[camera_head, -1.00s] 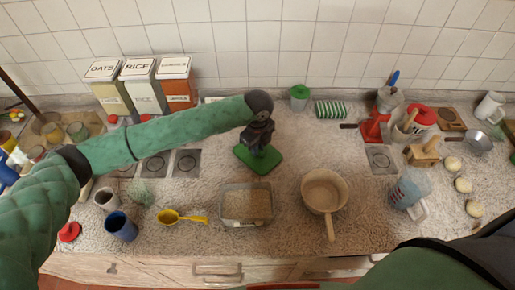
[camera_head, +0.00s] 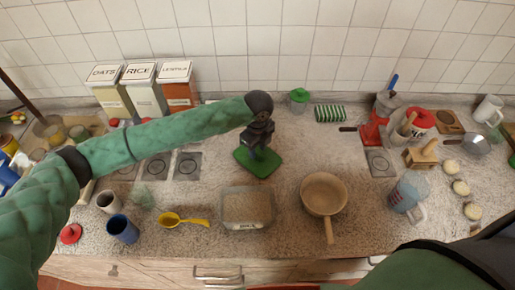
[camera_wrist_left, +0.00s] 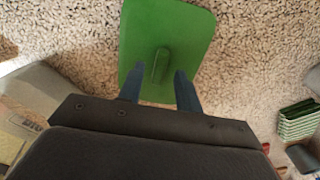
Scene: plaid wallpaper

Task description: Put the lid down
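The lid (camera_head: 262,166) is a flat green rectangle with rounded corners. It appears to lie on the counter, behind the clear box. In the left wrist view the lid (camera_wrist_left: 185,30) shows its small raised handle (camera_wrist_left: 160,66). My left gripper (camera_head: 258,146) points down over the lid. In the left wrist view my left gripper's fingers (camera_wrist_left: 159,86) stand apart on either side of the handle, with green showing between. My right gripper is out of view. The clear rectangular box (camera_head: 247,226) is in front of the lid, with no lid on it.
A beige pan (camera_head: 323,193) stands right of the box. A yellow spoon (camera_head: 183,219), blue mug (camera_head: 122,229) and grey-white mug (camera_head: 107,202) are to the left. A green-lidded jar (camera_head: 299,97) and striped green cloth (camera_head: 330,114) lie behind. Bare counter surrounds the lid.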

